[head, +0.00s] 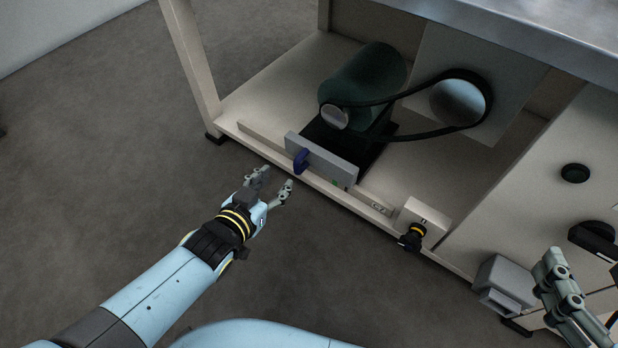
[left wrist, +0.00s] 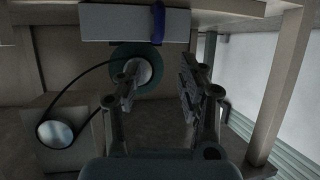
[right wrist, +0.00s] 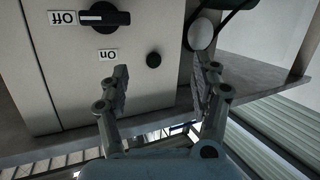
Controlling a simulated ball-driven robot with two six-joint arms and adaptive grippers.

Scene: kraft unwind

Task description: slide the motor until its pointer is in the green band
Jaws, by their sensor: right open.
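The motor (head: 365,82) is a dark green cylinder on a black base inside the open bench bay. Its small pulley (head: 334,116) carries a black belt. A grey plate (head: 322,160) stands in front of the base, with a blue piece (head: 301,160) on its left part; I cannot tell if this is the pointer. A small green patch (head: 335,182) shows low on the plate, right of the blue piece. My left gripper (head: 277,180) is open and empty, in front of and apart from the plate. My right gripper (head: 554,264) is open and empty at the lower right.
The belt also loops round a larger pulley (head: 458,103). A cabinet with an On/Off switch (right wrist: 103,18) stands to the right. A bench leg (head: 190,70) bounds the bay's left. Floor in front is clear.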

